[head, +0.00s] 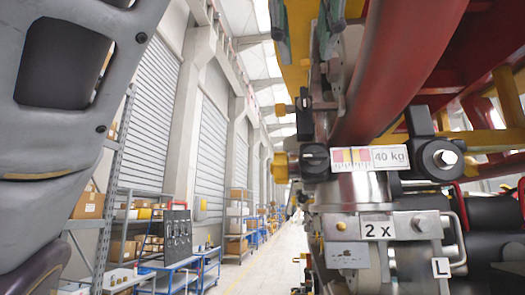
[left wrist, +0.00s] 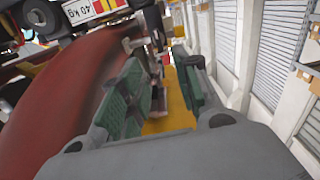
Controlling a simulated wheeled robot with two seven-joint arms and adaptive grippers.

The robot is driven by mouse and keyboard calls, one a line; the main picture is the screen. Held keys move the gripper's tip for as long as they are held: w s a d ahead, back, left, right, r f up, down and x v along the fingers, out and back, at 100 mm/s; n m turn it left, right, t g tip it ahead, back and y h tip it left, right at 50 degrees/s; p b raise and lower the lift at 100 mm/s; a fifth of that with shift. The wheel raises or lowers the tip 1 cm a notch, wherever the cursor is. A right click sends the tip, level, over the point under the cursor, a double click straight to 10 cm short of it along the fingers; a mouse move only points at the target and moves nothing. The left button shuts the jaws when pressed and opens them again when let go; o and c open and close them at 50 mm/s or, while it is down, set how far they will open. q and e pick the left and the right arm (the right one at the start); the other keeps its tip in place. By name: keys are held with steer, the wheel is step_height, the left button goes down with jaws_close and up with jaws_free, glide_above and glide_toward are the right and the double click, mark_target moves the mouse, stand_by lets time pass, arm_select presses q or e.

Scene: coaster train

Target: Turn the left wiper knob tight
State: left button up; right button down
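My left gripper (head: 308,24) is at the top of the head view, its green-padded fingers apart beside the red tube (head: 400,65). The left wrist view shows the same gripper (left wrist: 160,90) open, with yellow and dark parts behind the gap and nothing clearly gripped. A yellow knob (head: 281,167) sticks out left of a black clamp, well below the fingers. A smaller orange-yellow knob (head: 280,108) sits above it. I cannot tell for sure which is the left wiper knob. My right gripper is not in view.
A "40 kg" label (head: 390,157), a "2 x" plate (head: 378,228) and an "L" label (head: 441,267) mark the metal fittings. A black clamp with a silver bolt (head: 447,158) sits at the right. The hall aisle (head: 262,268) left of the machinery is clear, with shelves beyond.

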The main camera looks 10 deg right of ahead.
mark_target(303, 91)
arm_select(q)
steer(key=p+x, duration=0.5)
steer(key=x, duration=0.6)
steer(key=shift+w, duration=0.3)
steer(key=shift+w+d, duration=0.2)
steer(key=shift+w, duration=0.45)
steer(key=shift+c, duration=0.5)
jaws_close()
